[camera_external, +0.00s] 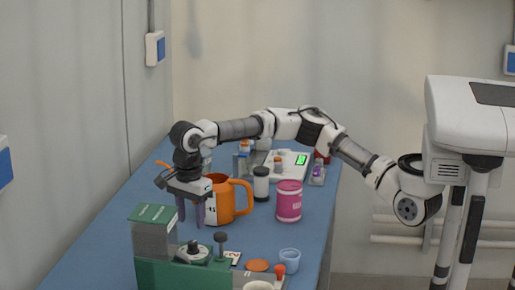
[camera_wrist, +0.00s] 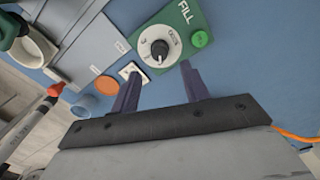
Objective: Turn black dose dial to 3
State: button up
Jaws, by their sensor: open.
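The black dose dial (camera_wrist: 159,48) sits on a round white plate with small markings, on a green panel (camera_wrist: 183,18) labelled FILL. Its number setting is too small to read. In the external view, the dial (camera_external: 193,246) is on top of the green dosing machine (camera_external: 160,272) at the front of the table. My gripper (camera_external: 191,222) is open and empty, pointing down above and behind the machine. In the wrist view, the fingertips (camera_wrist: 157,74) are apart, and the dial lies just beyond the gap between them, not touched.
A green button (camera_wrist: 200,39) is beside the dial. A dark knob on a stem (camera_external: 220,237) stands close right of it. An orange jug (camera_external: 227,205) is close behind my gripper, with a pink tub (camera_external: 288,201) to its right. A blue cup (camera_external: 289,261) stands front right.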

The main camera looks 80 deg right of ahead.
aim_at(192, 242)
notch_tip(192, 242, down, 7)
jog(key=shift+r, duration=0.2)
jog(key=shift+a, duration=0.1)
jog(key=c, duration=1)
